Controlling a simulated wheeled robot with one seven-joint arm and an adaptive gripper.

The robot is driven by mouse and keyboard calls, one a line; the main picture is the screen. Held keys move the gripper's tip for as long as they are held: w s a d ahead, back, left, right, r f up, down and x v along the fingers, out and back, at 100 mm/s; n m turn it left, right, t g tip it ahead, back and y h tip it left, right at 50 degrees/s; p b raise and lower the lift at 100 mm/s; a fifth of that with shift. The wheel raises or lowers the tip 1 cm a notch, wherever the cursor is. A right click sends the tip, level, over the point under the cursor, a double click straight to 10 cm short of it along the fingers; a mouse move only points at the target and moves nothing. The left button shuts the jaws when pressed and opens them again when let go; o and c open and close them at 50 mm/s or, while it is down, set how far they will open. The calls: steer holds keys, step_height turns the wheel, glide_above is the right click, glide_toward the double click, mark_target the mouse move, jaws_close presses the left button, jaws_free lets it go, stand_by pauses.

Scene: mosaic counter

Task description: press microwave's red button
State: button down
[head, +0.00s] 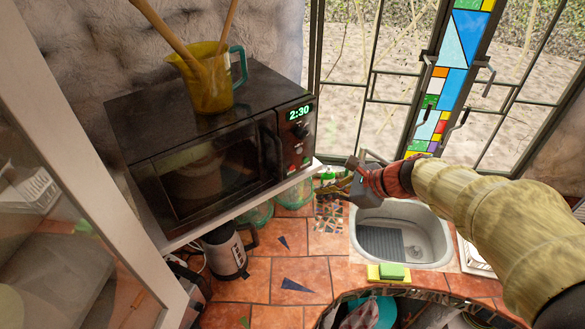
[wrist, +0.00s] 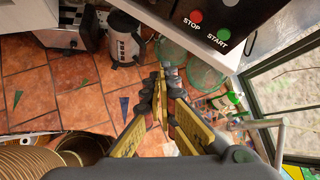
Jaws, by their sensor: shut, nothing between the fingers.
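The black microwave (head: 150,120) stands on a white shelf at the left in the head view, its clock showing 2:30. In the wrist view its lower panel shows the red STOP button (wrist: 196,16) at the top, beside a green START button (wrist: 224,33).
The shelf (head: 300,180) juts out under the microwave. Below are a kettle (head: 224,252), green glass jars (head: 257,214) and a sink (head: 425,232) with a tap. Windows close off the right.

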steer(key=w+a, duration=0.4)
steer(key=w, duration=0.3)
steer(key=shift+a+p, duration=0.4)
steer(key=shift+w+a, duration=0.15)
steer(key=shift+w, duration=0.05)
stand_by(1.1)
steer(key=shift+w+a, duration=0.1)
steer(key=shift+w, duration=0.1)
steer(key=shift+w+a, duration=0.2)
steer(key=shift+w, duration=0.1)
stand_by(0.8)
steer(key=shift+s+d, duration=0.1)
steer(key=shift+s, duration=0.05)
steer(key=shift+s+d, duration=0.35)
steer(key=shift+s, duration=0.2)
steer(key=s+d, duration=0.1)
steer(key=s, duration=0.1)
steer(key=s+d, duration=0.1)
steer(key=s, duration=0.1)
steer(key=shift+d+b, duration=0.3)
steer(key=shift+d, duration=0.1)
stand_by(0.3)
